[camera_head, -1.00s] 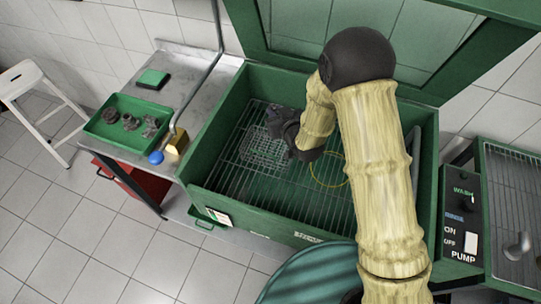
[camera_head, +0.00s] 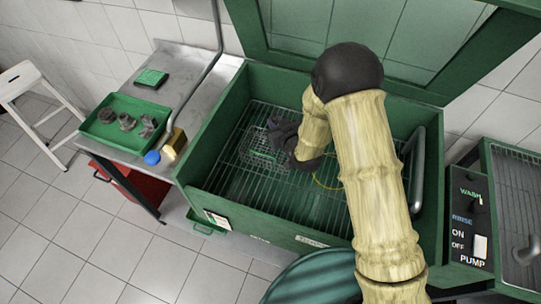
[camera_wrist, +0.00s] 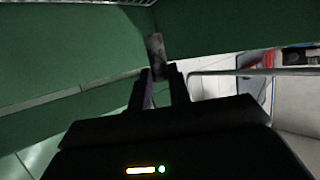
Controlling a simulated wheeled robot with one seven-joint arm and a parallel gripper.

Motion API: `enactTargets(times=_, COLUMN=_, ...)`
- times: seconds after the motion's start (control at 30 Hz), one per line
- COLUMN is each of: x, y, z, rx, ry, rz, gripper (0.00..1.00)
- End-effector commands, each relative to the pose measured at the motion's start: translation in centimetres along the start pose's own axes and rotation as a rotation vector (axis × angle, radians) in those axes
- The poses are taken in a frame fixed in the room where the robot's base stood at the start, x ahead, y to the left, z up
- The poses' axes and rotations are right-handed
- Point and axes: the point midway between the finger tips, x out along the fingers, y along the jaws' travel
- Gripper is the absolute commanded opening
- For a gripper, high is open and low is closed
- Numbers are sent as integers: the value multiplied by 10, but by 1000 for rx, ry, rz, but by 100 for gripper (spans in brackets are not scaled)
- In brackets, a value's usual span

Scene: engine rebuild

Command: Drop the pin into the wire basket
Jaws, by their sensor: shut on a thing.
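The wire basket (camera_head: 248,158) stands on the rack inside the green wash tank, left of my forearm. A small green patch shows within its mesh. My gripper (camera_head: 279,130) is over the far right part of the basket and hides some of it; its height above the mesh is hard to tell. In the wrist view my gripper (camera_wrist: 163,72) is shut on the pin (camera_wrist: 156,50), a short grey piece that sticks out past the fingertips. The pin cannot be made out in the head view.
The tank's green wall (camera_head: 204,140) surrounds the rack, and its lid stands raised behind. A yellow ring (camera_head: 322,186) lies right of the basket. A green tray (camera_head: 91,130) with grey parts sits on the left bench. A pump control panel (camera_head: 469,225) is at right.

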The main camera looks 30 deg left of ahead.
Motion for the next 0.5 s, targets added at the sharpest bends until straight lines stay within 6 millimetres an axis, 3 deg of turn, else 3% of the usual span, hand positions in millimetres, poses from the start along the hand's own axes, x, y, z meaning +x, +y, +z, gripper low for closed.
enactTargets(times=0.1, x=3, y=0, z=8, rx=0, ry=0, rz=0, gripper=0)
enactTargets(times=0.4, x=4, y=0, z=8, rx=0, ry=1, rz=0, gripper=0)
enactTargets(times=0.43, x=4, y=0, z=8, rx=0, ry=1, rz=0, gripper=21)
enactTargets(times=0.5, x=4, y=0, z=8, rx=0, ry=1, rz=0, gripper=35)
